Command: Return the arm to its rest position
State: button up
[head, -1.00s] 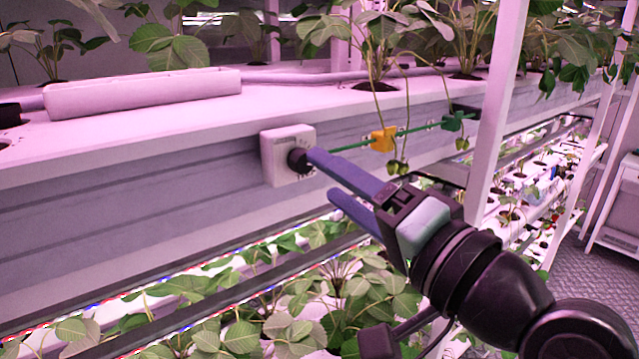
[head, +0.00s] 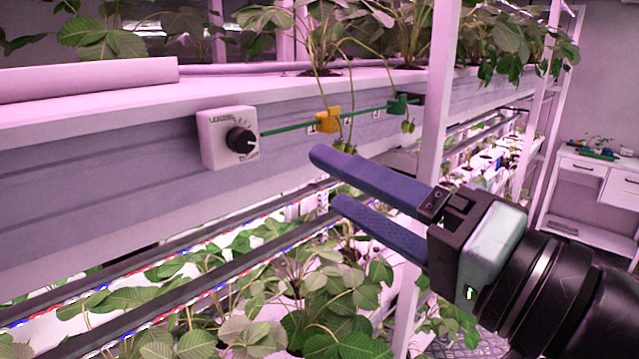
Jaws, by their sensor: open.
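My gripper (head: 325,180) is in the right half of the head view, its two blue fingers pointing left and apart, with nothing between them. It hangs in front of the rack, clear of the white dial box (head: 228,137) on the rack's side. The box has a black knob (head: 241,141) and stands to the left of my fingertips. My arm reaches in from the lower right corner. Its links beyond the wrist are out of view.
A green rod (head: 290,127) runs right from the box, with an orange clip (head: 328,120) and a green clip (head: 397,104). Small green berries (head: 408,126) hang near it. A white post (head: 436,95) stands behind my gripper. Leafy plants (head: 330,310) fill the lower shelf. A white cabinet (head: 590,195) stands far right.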

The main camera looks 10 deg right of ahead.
jog(key=w+a+r+n+t+h+b, duration=0.2)
jog(key=w+a+r+t+h+b, duration=0.1)
jog(key=w+a+t+h, duration=0.15)
jog(key=s+a+r+n+t+h+b, duration=0.1)
jog(key=s+a+r+n+t+h, duration=0.2)
jog(key=s+r+t+h, duration=0.2)
jog(key=s+t+h, duration=0.1)
jog(key=s, duration=0.2)
jog(key=shift+s+a+r+t+b, duration=0.2)
jog(key=shift+a+r+t+b, duration=0.1)
jog(key=shift+t+b, duration=0.1)
